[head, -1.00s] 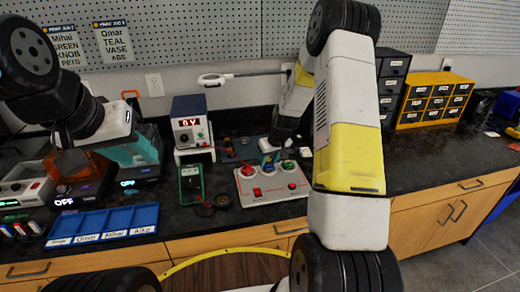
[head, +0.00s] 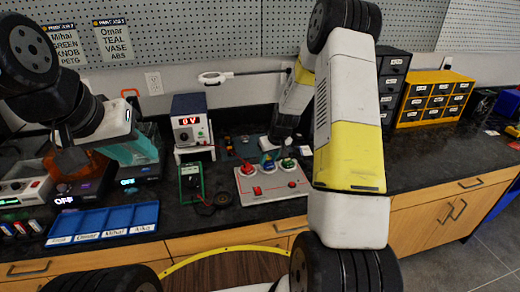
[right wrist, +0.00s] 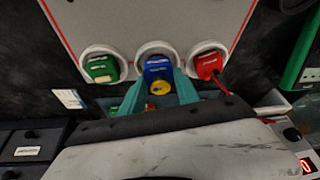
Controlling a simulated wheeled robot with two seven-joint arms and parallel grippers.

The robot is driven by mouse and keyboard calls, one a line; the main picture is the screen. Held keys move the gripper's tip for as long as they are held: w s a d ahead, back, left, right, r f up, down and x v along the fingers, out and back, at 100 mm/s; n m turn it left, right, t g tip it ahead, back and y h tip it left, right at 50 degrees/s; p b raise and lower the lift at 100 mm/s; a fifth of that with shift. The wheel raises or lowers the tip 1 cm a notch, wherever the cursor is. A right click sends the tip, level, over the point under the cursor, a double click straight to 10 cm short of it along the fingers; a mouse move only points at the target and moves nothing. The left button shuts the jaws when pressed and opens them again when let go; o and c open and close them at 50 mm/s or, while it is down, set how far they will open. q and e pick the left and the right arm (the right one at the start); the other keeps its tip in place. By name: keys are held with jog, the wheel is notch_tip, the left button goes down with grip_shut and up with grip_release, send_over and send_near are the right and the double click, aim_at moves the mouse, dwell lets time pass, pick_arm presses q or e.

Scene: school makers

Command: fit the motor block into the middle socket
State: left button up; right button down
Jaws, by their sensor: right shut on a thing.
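The motor block (right wrist: 158,68) is blue, with a yellow round part at its near end. It stands at the middle socket (right wrist: 143,50), a pale ring on the grey board (head: 294,189). I cannot tell how deep it sits. My right gripper (right wrist: 160,88) is shut on it, teal fingers on both sides. In the head view the blue block (head: 268,160) shows below the right gripper (head: 268,148). A red block (right wrist: 207,66) and a green block (right wrist: 101,68) sit in the outer sockets. My left gripper (head: 70,158) hangs at the left, its jaw state unclear.
A power supply (head: 191,125) stands behind left of the board, with a green multimeter (head: 191,183) in front of it. A blue sorting tray (head: 105,222) lies at the front left. Drawer cabinets (head: 435,98) stand at the right. The right countertop is mostly clear.

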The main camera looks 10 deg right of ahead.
jog(key=shift+f, duration=0.6)
jog(key=c, duration=1.2)
grip_release()
jog(key=shift+o, duration=0.2)
jog(key=v, duration=1.1)
